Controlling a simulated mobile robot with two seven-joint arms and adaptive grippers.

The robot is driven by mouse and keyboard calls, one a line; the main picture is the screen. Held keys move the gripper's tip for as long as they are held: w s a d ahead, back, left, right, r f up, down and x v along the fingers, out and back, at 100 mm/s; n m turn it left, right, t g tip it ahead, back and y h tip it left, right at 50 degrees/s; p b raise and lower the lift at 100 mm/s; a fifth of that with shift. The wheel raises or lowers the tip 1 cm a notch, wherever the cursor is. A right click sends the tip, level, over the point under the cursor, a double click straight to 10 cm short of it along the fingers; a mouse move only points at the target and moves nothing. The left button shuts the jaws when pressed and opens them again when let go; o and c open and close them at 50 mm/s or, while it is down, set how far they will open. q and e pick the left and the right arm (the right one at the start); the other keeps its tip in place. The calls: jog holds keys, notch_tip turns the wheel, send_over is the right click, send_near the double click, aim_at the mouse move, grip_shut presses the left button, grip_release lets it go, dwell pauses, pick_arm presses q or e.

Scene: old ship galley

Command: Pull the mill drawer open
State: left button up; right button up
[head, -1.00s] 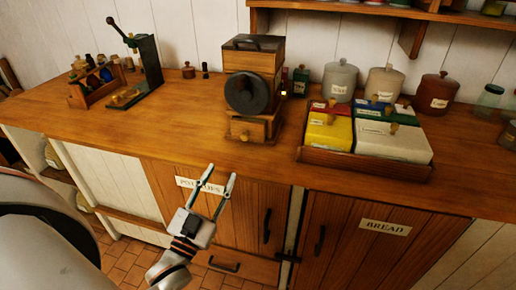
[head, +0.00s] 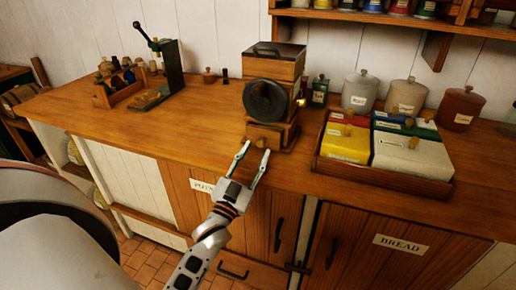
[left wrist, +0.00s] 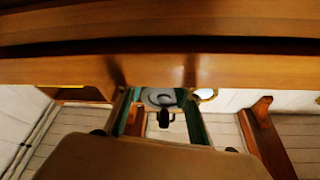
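The wooden mill (head: 275,75) stands on the counter with a dark round wheel on its front. Its small drawer (head: 279,137) sits low in the mill's base and looks shut, with a small pale knob (head: 260,143) on its front. My left gripper (head: 257,148) is open and empty, its two fingers pointing at the drawer front, with the knob about between the tips; I cannot tell if they touch it. In the left wrist view the fingers (left wrist: 160,95) stand apart on either side of a grey round shape, with the drawer not clear. My right gripper is not in view.
A wooden tray (head: 380,184) of coloured boxes stands right of the mill, with canisters (head: 361,91) behind. A green press (head: 172,70) and a small rack (head: 122,92) stand at the left. The counter (head: 190,115) left of the mill is clear.

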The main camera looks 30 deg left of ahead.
pick_arm(q)
jog(key=shift+x, duration=1.3)
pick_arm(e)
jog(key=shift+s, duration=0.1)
